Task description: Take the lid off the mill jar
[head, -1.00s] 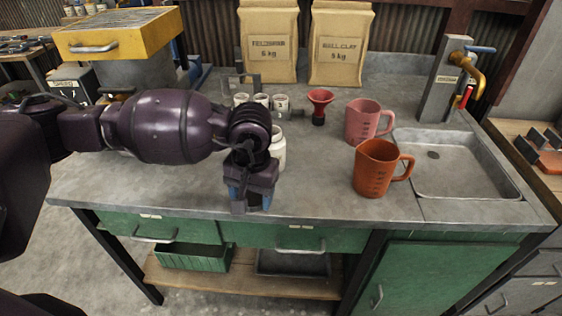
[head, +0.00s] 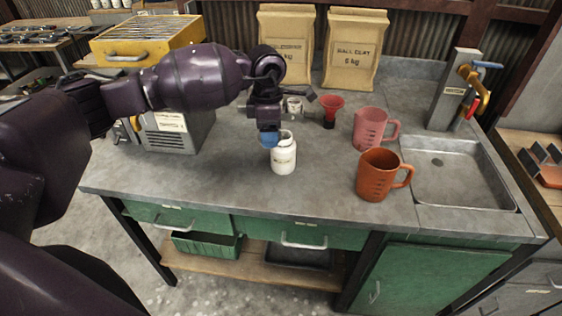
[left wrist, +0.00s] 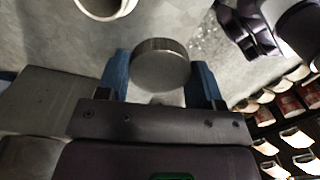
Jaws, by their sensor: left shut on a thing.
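The mill jar (head: 284,157) is a small white pot with a label, upright on the grey bench. Its open round rim shows at the top of the left wrist view (left wrist: 104,5). My left gripper (head: 269,138) points down, just behind and left of the jar in the head view. In the left wrist view its blue fingers are shut on a round, grey metallic lid (left wrist: 160,65), clear of the jar. The fingers and arm mostly hide the lid in the head view. My right gripper is in no view.
An orange jug (head: 378,175) and a pink jug (head: 370,129) stand right of the jar, before the sink (head: 455,180). A grey machine (head: 177,130) is at left. Bench front is clear.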

